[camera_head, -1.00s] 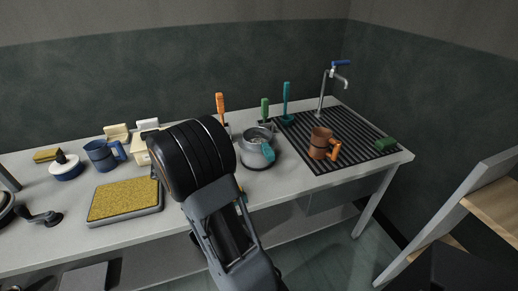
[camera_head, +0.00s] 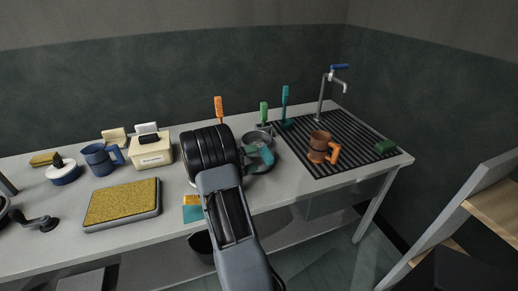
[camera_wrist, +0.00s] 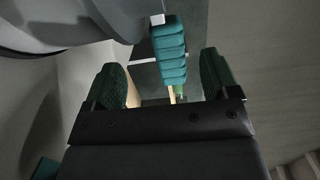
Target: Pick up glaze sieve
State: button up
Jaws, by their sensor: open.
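The glaze sieve (camera_head: 262,154) shows its teal handle at the near side of a grey metal pot at the middle of the bench. Its rim and mesh are hard to make out, partly behind my arm. In the wrist view the ribbed teal handle (camera_wrist: 171,48) lies ahead of and between my fingers. My gripper (camera_wrist: 160,78) is open, with a dark green pad on each side and a gap to the handle. In the head view my wrist hides most of the gripper and part of the pot.
An orange-brown mug (camera_head: 320,147) stands on the ribbed drainer (camera_head: 350,140) to the right, near the tap (camera_head: 323,95). Upright tools with orange (camera_head: 218,107) and green (camera_head: 264,112) handles stand behind. A cream box (camera_head: 151,153) and a yellow sponge tray (camera_head: 122,203) are left.

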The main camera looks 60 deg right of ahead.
aim_at(262, 155)
jog(key=shift+x, duration=2.75)
jog(key=shift+r, duration=0.15)
jog(key=c, duration=1.2)
jog(key=shift+c, duration=0.6)
jog(key=shift+r, duration=0.1)
